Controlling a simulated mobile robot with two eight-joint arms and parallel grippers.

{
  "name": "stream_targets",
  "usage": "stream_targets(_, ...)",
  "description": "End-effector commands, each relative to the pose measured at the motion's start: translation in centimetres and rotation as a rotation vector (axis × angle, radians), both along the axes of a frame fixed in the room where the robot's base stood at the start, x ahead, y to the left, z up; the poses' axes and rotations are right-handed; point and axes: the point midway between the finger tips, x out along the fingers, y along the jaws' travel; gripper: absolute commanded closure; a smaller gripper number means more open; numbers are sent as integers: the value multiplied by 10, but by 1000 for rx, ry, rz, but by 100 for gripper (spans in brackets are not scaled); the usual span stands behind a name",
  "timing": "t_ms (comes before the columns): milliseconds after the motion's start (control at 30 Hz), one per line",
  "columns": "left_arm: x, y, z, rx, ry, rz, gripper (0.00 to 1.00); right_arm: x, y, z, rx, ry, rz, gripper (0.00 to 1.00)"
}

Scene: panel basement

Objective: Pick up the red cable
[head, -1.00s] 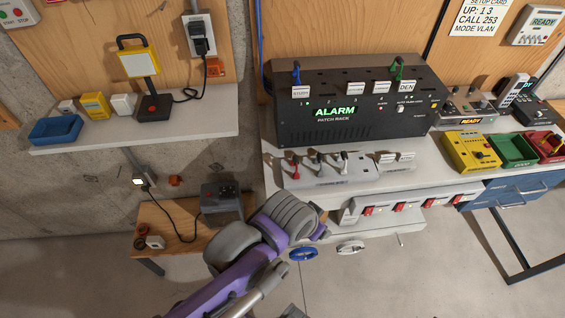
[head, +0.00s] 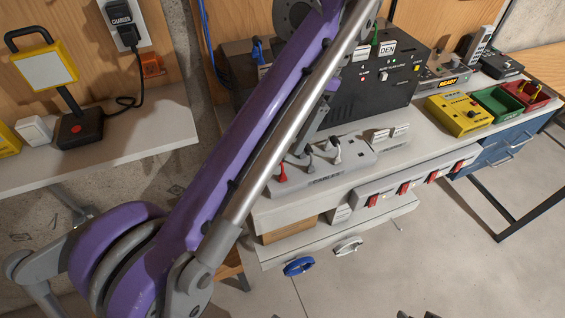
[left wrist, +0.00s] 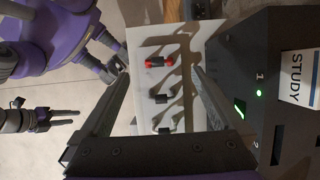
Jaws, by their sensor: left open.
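The red cable (head: 282,172) stands at the left end of a light grey cable holder (head: 325,181) marked CABLES, at the bench's front. In the left wrist view the red cable (left wrist: 158,61) lies between the spread fingers of my left gripper (left wrist: 158,73), with no contact visible. In the head view my left arm crosses the picture, and the gripper (head: 305,137) is above the holder, partly hidden. Grey and black cables (head: 336,150) stand right of the red one. Dark tips at the head view's bottom edge may belong to my right gripper; their state is unclear.
The black patch rack (head: 385,80) stands behind the holder, close to my left gripper. A power strip with red switches (head: 403,188) runs below the bench edge.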

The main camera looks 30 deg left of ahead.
Motion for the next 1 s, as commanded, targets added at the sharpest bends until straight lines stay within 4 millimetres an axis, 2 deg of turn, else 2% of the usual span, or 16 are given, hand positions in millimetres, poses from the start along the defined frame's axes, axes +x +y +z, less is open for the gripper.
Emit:
stream_targets(100, -6, 5, -21, 0, -2, 3, 0, -1, 0, -7, 0, 2, 0, 49)
stream_targets(367, -12, 10, -41, -1, -3, 1, 0, -1, 0, -12, 0, 4, 0, 49)
stream_targets(633, -23, 17, -78, 0, -3, 4, 0, -1, 0, -24, 0, 8, 0, 49)
stream_targets(967, -26, 19, -84, 0, -4, 2, 0, -1, 0, -24, 0, 8, 0, 49)
stream_targets(1000, -26, 19, -84, 0, -4, 2, 5, -1, 0, -24, 0, 8, 0, 49)
